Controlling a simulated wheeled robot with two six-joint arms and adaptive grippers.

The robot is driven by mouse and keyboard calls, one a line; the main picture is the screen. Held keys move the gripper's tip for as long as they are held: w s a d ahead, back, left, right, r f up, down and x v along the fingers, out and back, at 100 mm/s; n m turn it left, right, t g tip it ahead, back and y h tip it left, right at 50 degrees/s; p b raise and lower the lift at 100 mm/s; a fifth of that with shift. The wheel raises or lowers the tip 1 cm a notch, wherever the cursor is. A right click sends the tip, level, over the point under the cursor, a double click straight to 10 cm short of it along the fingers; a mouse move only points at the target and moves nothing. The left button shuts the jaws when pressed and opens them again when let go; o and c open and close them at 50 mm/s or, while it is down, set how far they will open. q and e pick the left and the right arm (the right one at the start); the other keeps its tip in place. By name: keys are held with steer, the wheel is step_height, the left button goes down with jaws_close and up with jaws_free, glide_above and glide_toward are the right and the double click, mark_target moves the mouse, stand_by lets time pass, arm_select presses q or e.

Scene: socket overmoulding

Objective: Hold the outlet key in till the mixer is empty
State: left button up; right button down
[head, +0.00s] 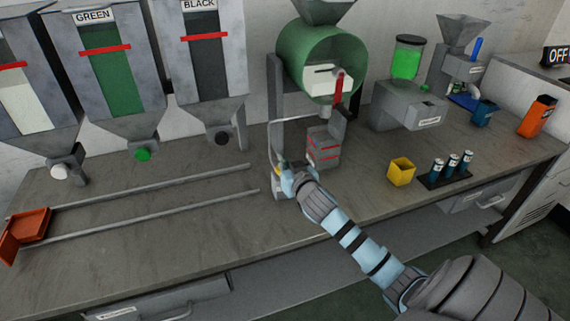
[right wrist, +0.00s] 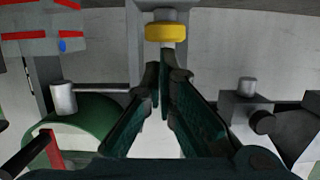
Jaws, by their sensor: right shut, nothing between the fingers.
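The mixer (head: 306,58) is a green drum on a grey stand at the back middle, with a white slotted box and a red lever at its front. What is inside it is hidden. A yellow key (right wrist: 166,32) sits on a pale stem on a grey post in the right wrist view. My right gripper (head: 284,172) is at the post below the mixer's left side. Its dark fingers (right wrist: 163,72) are shut and empty, with the tips at the key. I cannot tell whether they touch or press it. My left gripper is not in view.
A grey box with red lines (head: 323,150) stands below the mixer. Hoppers, including the green (head: 112,85) and black (head: 208,68) ones, stand left above two rails (head: 150,186) and an orange tray (head: 30,226). A yellow cup (head: 401,172) and a vial rack (head: 446,178) are right.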

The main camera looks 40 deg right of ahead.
step_height(320, 180, down, 2)
steer(key=shift+f+b, duration=0.25)
steer(key=shift+b, duration=0.3)
steer(key=shift+s, duration=0.15)
steer(key=shift+s+f, duration=0.1)
steer(key=shift+f, duration=0.15)
stand_by(0.5)
steer(key=shift+a, duration=0.1)
stand_by(2.5)
step_height(320, 180, up, 6)
steer(key=p, duration=0.5)
steer(key=shift+f+p, duration=0.25)
steer(key=shift+p, duration=0.05)
steer(key=v, duration=0.9)
steer(key=shift+s+a, duration=0.15)
steer(key=shift+s, duration=0.15)
steer(key=shift+f, duration=0.1)
